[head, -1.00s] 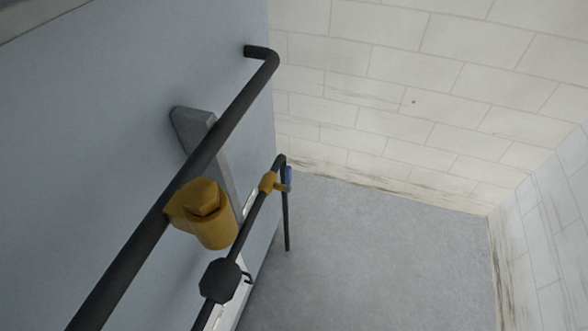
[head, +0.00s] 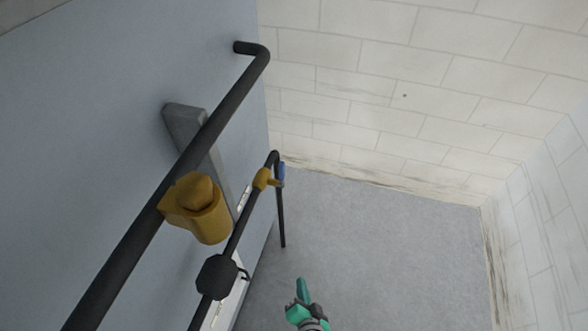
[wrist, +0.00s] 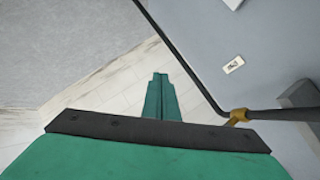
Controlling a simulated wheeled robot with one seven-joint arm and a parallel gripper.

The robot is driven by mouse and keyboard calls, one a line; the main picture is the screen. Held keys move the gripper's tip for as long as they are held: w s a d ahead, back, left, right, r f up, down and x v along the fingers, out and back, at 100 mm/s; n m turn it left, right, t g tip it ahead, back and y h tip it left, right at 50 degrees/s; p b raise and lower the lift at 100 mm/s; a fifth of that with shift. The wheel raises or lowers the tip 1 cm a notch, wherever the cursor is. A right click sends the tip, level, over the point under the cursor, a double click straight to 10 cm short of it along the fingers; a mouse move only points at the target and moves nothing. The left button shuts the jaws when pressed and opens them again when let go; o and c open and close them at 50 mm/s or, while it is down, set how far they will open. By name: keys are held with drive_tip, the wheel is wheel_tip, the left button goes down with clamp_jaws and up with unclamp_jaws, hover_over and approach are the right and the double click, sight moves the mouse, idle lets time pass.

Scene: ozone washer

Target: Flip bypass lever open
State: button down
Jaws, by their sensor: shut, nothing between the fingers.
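The lever's exact angle is too small to tell. My green gripper (head: 302,284) is at the bottom of the head view, below and right of the valve and apart from it. Its fingers (wrist: 158,78) are together and empty in the wrist view. There the yellow valve (wrist: 238,117) shows to the right of the fingers; I cannot make out the blue lever in that view.
A thicker black pipe (head: 232,105) with a large yellow fitting (head: 200,212) runs above the lower pipe. A black octagonal part (head: 217,277) sits on the lower pipe nearer me. A grey-blue panel (head: 80,120) stands left. Floor (head: 380,250) to the right is clear, up to tiled walls.

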sight(281, 175)
drive_tip(key=w+d+r+m+y, duration=0.1)
drive_tip(key=w+r+y, duration=0.2)
drive_tip(key=w, duration=0.6)
drive_tip(key=w+d+r+m+y, duration=0.1)
drive_tip(key=w+r+y, duration=0.25)
drive_tip(key=w, duration=0.55)
drive_tip(key=w+d+r+n+y, duration=0.1)
drive_tip(key=w+d+r+y, duration=0.1)
drive_tip(key=r, duration=0.7)
drive_tip(key=w+d+r+n+g+y, duration=0.1)
drive_tip(key=w+d+r+n+y, duration=0.1)
drive_tip(key=r, duration=0.7)
drive_tip(key=w+d+y, duration=0.1)
drive_tip(key=w+y, duration=0.1)
drive_tip(key=shift+w+d+r+y, duration=0.25)
drive_tip(key=shift+r+y, duration=0.1)
drive_tip(key=shift+r, duration=0.05)
drive_tip(key=w+a, duration=0.2)
drive_tip(key=a, duration=0.7)
drive_tip(key=shift+w+a, duration=0.15)
